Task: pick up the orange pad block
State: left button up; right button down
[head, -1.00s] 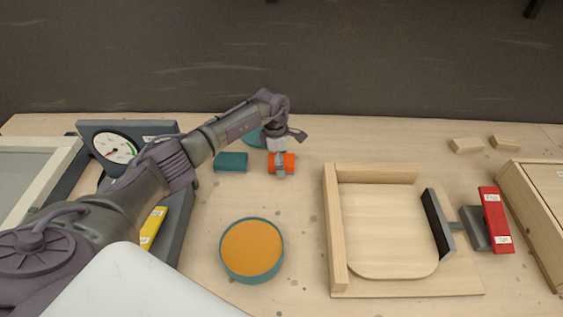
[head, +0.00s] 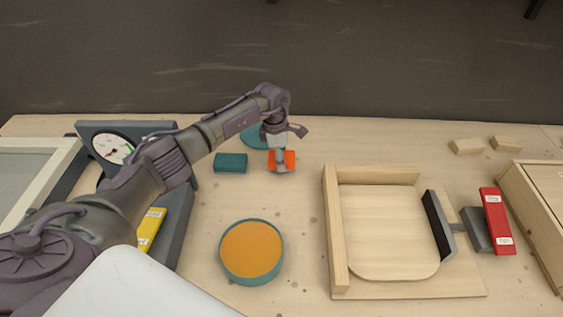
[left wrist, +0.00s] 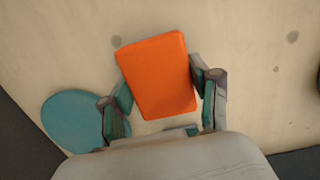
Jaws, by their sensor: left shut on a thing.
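The orange pad block (head: 289,158) is at the back middle of the table, to the left of the wooden chair-shaped fixture. My left gripper (head: 281,163) is shut on it from above, with a finger in front of part of it. In the left wrist view the orange pad block (left wrist: 158,75) lies between the two fingers of the left gripper (left wrist: 162,97), slightly tilted. Whether it is clear of the table is hard to tell. My right gripper is not in view.
A teal block (head: 231,163) lies just left, and a teal disc (head: 254,136) lies behind, partly hidden by my arm. A round teal dish with an orange top (head: 251,249) stands in front. The wooden fixture (head: 333,230) with a red-handled clamp (head: 496,220) is at the right.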

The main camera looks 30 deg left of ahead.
aim_at(287, 157)
pick_arm(q)
jog(key=r, duration=0.1)
jog(key=d+r+b, duration=0.1)
jog(key=shift+w+d+r, duration=0.1)
jog(key=shift+d+r, duration=0.05)
jog(key=shift+r, duration=0.25)
jog(key=d+r+b, duration=0.2)
jog(key=d+r, duration=0.4)
jog(key=d, duration=0.4)
jog(key=shift+w+d+r, duration=0.2)
